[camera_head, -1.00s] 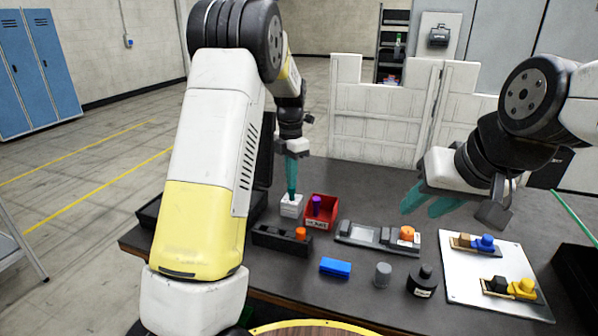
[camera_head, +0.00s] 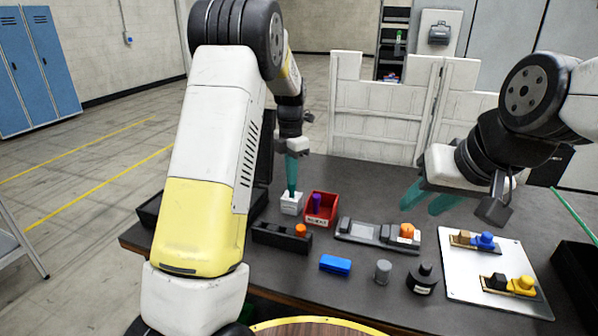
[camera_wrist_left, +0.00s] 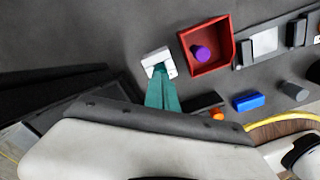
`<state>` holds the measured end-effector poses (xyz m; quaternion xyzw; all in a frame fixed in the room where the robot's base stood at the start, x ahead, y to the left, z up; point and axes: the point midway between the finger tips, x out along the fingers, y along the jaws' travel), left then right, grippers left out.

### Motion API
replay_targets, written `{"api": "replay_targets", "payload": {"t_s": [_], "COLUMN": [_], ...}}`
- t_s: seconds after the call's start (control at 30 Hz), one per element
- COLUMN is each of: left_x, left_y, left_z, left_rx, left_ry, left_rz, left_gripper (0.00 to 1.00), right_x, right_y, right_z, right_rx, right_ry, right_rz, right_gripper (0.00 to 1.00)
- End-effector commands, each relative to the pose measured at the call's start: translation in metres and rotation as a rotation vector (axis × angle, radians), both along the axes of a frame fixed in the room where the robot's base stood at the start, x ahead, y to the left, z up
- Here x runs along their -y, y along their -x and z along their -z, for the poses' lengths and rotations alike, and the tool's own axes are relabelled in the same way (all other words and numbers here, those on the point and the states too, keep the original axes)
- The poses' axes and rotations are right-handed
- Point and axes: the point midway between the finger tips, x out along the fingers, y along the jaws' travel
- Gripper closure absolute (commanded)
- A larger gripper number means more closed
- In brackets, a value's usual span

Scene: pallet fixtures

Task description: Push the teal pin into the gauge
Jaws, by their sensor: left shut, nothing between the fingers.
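A small white block (camera_head: 291,204), which looks like the gauge, stands on the dark table; it also shows in the left wrist view (camera_wrist_left: 157,58). My left gripper (camera_head: 292,193) points down with its teal fingers together and empty, the tips at the top of the block. In the left wrist view the fingertips (camera_wrist_left: 160,70) overlap the block's near side. I cannot make out the teal pin apart from the teal fingers; it may be hidden beneath them. My right gripper (camera_head: 427,202) hangs over the table's right part, its teal fingers apart and nothing visible between them.
A red bin (camera_head: 321,221) with a purple piece (camera_head: 316,202) stands right beside the block. A black holder with an orange knob (camera_head: 301,230), a grey fixture (camera_head: 365,233), a blue block (camera_head: 335,264) and a grey cylinder (camera_head: 383,270) lie nearer. A white board (camera_head: 468,277) is at right.

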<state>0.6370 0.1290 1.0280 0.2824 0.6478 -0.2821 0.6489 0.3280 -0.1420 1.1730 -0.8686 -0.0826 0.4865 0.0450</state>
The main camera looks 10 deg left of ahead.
Motion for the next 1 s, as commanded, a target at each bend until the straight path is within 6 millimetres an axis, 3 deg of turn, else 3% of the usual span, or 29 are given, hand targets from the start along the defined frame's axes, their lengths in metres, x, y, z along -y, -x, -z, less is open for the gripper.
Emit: {"api": "replay_targets", "payload": {"t_s": [0.17, 1.0], "left_x": [0.0, 0.0], "left_y": [0.0, 0.0], "left_z": [-0.004, -0.077], "left_rx": [-0.001, 0.0], "left_ry": [0.0, 0.0], "left_rz": [0.0, 0.0], "left_gripper": [1.0, 1.0], "right_x": [0.0, 0.0], "right_y": [0.0, 0.0], "right_z": [0.0, 0.0], "right_rx": [0.0, 0.0], "right_ry": [0.0, 0.0], "right_rz": [0.0, 0.0], "right_gripper": [0.64, 0.64]}}
